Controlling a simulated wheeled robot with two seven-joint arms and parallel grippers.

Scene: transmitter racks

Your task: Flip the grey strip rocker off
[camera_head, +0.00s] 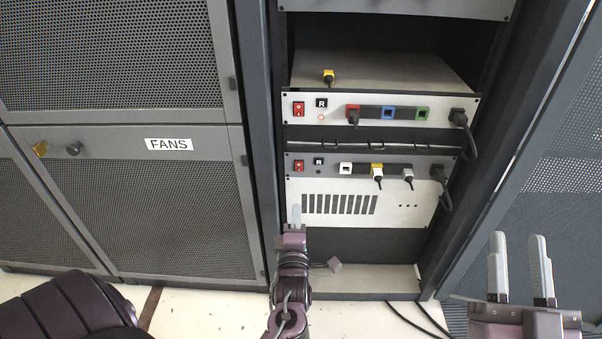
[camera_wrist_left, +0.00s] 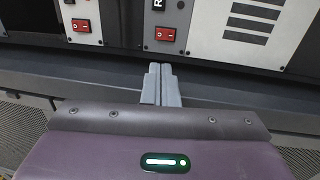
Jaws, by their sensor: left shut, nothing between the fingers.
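The grey strip (camera_head: 330,167) runs along the top of the lower rack unit. Its red rocker (camera_head: 299,165) sits at its left end, beside a black R plate. In the left wrist view the rocker (camera_wrist_left: 165,33) shows red on the grey strip (camera_wrist_left: 172,12); which side is pressed I cannot tell. My left gripper (camera_head: 296,212) is shut and empty, below the rocker in front of the lower unit's vented panel. In the left wrist view its fingertips (camera_wrist_left: 160,68) point towards the rocker, apart from it. My right gripper (camera_head: 516,245) is open and empty at the lower right.
Another red rocker (camera_head: 299,108) sits on the upper white unit and shows in the left wrist view (camera_wrist_left: 81,25). Cables plug into both units; a dark cable (camera_head: 470,135) hangs at the right. The FANS cabinet (camera_head: 120,143) stands left, a dark rack post (camera_head: 258,130) beside the units.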

